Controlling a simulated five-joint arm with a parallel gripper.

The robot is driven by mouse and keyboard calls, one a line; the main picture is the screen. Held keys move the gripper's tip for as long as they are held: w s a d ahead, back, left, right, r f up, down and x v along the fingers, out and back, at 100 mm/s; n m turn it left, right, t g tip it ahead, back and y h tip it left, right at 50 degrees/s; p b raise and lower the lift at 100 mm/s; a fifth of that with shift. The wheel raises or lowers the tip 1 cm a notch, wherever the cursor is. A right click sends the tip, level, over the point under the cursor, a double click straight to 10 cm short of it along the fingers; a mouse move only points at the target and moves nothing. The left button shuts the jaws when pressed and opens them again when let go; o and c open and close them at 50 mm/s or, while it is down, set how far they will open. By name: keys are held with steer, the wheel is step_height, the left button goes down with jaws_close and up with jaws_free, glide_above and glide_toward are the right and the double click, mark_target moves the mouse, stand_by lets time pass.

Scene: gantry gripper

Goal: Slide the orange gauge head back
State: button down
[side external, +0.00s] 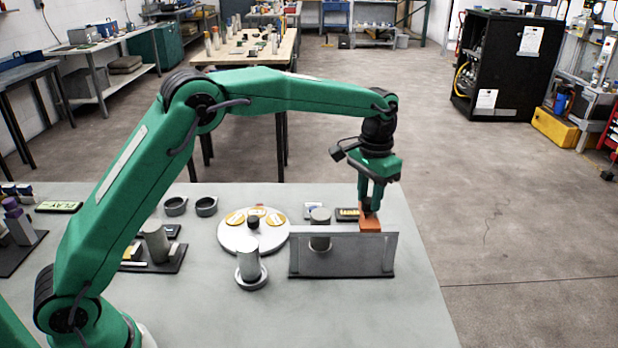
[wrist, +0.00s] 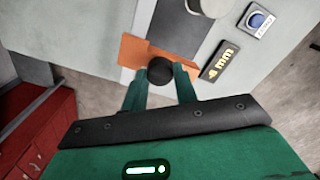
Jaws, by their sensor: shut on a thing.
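In the wrist view the orange gauge head (wrist: 132,50) carries a round black knob (wrist: 161,69) on top. My gripper (side external: 370,203) is directly above the gauge head and points down. In the wrist view my gripper (wrist: 161,76) has its two green fingers shut on either side of the black knob. A grey cylinder (side external: 320,217) stands left of the gauge head, its middle hidden by the panel.
A pale round plate (side external: 228,237) with gold discs and a short grey cylinder (side external: 250,262) on a ring stand left. The table's front right is bare.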

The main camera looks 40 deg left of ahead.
steer(key=c, duration=1.3)
jaws_free()
steer(key=shift+w+d+r, duration=0.1)
steer(key=shift+w+d, duration=0.1)
steer(key=shift+d, duration=0.05)
steer(key=shift+o, duration=1)
steer(key=shift+a, duration=0.1)
steer(key=shift+r, duration=3.9)
steer(key=shift+s, duration=0.1)
